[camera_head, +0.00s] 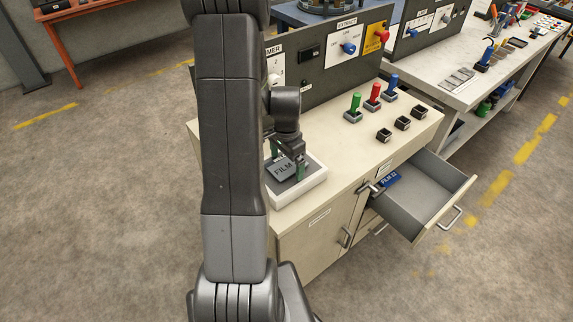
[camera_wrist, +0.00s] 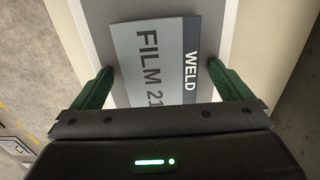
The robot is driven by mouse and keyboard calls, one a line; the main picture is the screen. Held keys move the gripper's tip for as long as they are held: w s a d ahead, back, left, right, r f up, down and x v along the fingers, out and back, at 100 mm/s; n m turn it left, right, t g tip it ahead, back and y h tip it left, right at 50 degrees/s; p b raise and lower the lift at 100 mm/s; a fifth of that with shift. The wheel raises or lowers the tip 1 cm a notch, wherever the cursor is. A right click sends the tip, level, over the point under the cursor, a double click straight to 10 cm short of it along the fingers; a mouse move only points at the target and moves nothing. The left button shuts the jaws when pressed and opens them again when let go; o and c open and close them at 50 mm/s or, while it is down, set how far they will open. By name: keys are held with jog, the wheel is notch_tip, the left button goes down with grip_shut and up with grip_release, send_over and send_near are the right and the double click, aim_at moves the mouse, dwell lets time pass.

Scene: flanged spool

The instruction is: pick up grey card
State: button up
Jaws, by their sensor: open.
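The grey card (camera_wrist: 152,55) shows in the wrist view with the words "WELD" and "FILM 21" on it. It lies on a grey surface in a white-rimmed tray (camera_head: 313,181) on the cabinet top, where the card (camera_head: 284,169) also shows in the head view. My gripper (camera_wrist: 160,85) is open, with one green finger at each side of the card's near part. I cannot tell whether the fingers touch the card. My arm hides part of the tray in the head view.
A drawer (camera_head: 436,186) stands open at the cabinet front, with a blue card (camera_head: 388,179) inside. Green, red and blue handles (camera_head: 373,96) and several small black sockets (camera_head: 402,123) stand on the cabinet top (camera_head: 335,145). A control panel (camera_head: 335,55) rises behind.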

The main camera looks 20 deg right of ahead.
jog(key=shift+f, duration=0.15)
dwell(0.3)
jog(key=c, duration=1.1)
